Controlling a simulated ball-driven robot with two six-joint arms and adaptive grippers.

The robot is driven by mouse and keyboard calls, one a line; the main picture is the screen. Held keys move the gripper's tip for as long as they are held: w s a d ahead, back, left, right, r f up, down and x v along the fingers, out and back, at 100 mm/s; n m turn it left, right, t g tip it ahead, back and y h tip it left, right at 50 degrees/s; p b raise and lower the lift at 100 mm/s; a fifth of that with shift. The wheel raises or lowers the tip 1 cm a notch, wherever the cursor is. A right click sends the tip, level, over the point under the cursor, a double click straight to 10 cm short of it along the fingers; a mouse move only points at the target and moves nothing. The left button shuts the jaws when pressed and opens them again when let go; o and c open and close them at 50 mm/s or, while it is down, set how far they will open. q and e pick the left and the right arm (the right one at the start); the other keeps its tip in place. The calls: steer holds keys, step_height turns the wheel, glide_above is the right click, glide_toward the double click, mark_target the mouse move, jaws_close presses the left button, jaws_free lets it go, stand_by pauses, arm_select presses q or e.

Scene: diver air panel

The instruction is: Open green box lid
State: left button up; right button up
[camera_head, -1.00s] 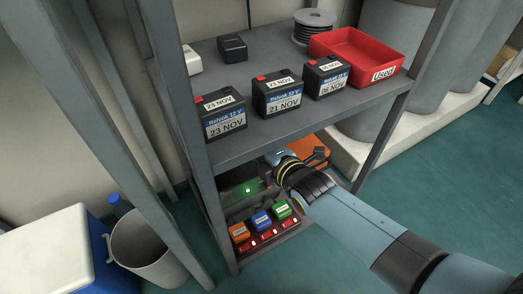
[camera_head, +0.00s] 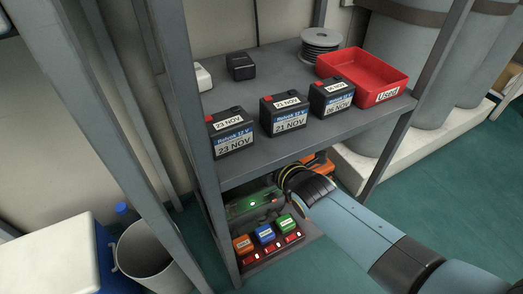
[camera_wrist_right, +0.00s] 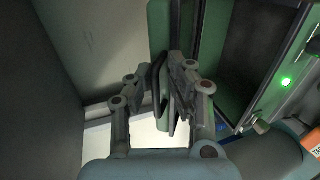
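A green box (camera_head: 251,205) with a lit green light stands at the back of the lower shelf in the head view, partly hidden by the upper shelf and my right arm. In the right wrist view its light shows at the right, and a thin green panel, seemingly its lid (camera_wrist_right: 158,28), stands on edge, raised. My right gripper (camera_wrist_right: 167,62) has its fingers close together, with the green panel between them. In the head view my right wrist reaches in under the upper shelf and the fingers are hidden. My left gripper is not in view.
Orange, blue and green labelled blocks (camera_head: 265,234) stand in front of the green box. An orange item (camera_head: 320,163) lies behind my wrist. Above, the upper shelf (camera_head: 245,170) holds dated batteries (camera_head: 284,115) and a red tray (camera_head: 362,78). A shelf post stands close at the left.

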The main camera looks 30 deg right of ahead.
steer(key=shift+s+f, duration=0.1)
steer(key=shift+s, duration=0.05)
steer(key=v, duration=1.2)
